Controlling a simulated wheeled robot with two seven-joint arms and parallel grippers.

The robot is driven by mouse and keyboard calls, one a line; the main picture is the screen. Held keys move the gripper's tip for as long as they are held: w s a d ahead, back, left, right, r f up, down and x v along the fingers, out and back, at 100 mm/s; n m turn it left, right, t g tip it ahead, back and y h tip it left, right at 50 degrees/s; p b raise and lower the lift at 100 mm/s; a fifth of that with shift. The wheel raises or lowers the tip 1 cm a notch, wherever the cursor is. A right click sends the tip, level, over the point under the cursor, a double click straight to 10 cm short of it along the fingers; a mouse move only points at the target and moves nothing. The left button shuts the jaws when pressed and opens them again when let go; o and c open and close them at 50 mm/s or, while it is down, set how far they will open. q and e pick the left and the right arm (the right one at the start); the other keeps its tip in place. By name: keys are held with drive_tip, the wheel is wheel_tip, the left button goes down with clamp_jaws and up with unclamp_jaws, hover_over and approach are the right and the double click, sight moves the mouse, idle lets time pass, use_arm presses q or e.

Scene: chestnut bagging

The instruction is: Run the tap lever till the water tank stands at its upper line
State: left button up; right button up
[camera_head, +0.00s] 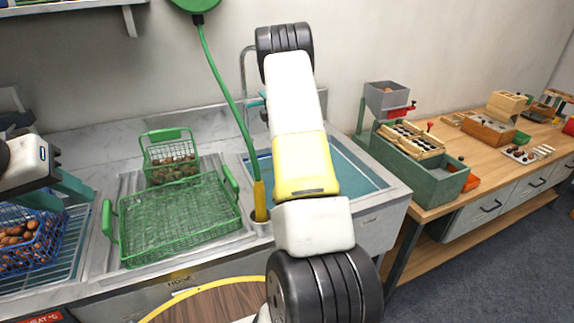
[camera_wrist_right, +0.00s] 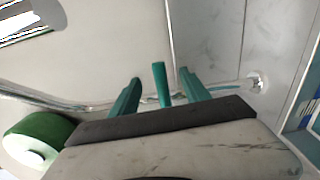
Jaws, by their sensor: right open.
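The water tank (camera_head: 402,192) is a grey sink basin with blue water (camera_head: 356,178), partly hidden behind my right arm. No upper line can be made out. The chrome tap (camera_head: 243,68) rises behind the tank; its pipe (camera_wrist_right: 75,106) crosses the right wrist view. My right gripper (camera_wrist_right: 160,92) is open, with a slim teal piece (camera_wrist_right: 161,84), seemingly the tap lever, between its green fingers and apart from both. In the head view my arm mostly hides this gripper. My left gripper (camera_head: 76,202) is open above the blue basket at the left.
A green wire basket (camera_head: 112,222) stands on the drainer, with a smaller one (camera_head: 160,138) holding chestnuts behind it. The blue basket (camera_head: 42,260) holds chestnuts. A green hose (camera_head: 222,78) hangs down to a yellow nozzle (camera_head: 259,200). A wooden bench (camera_head: 445,186) with a green machine (camera_head: 430,178) stands right.

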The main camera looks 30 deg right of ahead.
drive_tip(key=s, duration=0.9)
drive_tip(key=shift+a, duration=0.25)
drive_tip(key=shift+r, duration=0.1)
drive_tip(key=s+a+r+m+g, duration=0.6)
drive_tip(key=s+a+r+m, duration=0.45)
drive_tip(key=s+r, duration=0.2)
drive_tip(key=s+a+m+g+y, duration=0.1)
drive_tip(key=s+a+m+g, duration=0.2)
drive_tip(key=s, duration=1.1)
drive_tip(key=s+a+m+g+y, duration=0.2)
drive_tip(key=s+a+m, duration=0.2)
drive_tip(key=s+a, duration=0.5)
drive_tip(key=s, duration=0.5)
drive_tip(key=shift+a+r+g, duration=0.2)
drive_tip(key=shift+a+g, duration=0.05)
drive_tip(key=shift+g, duration=0.15)
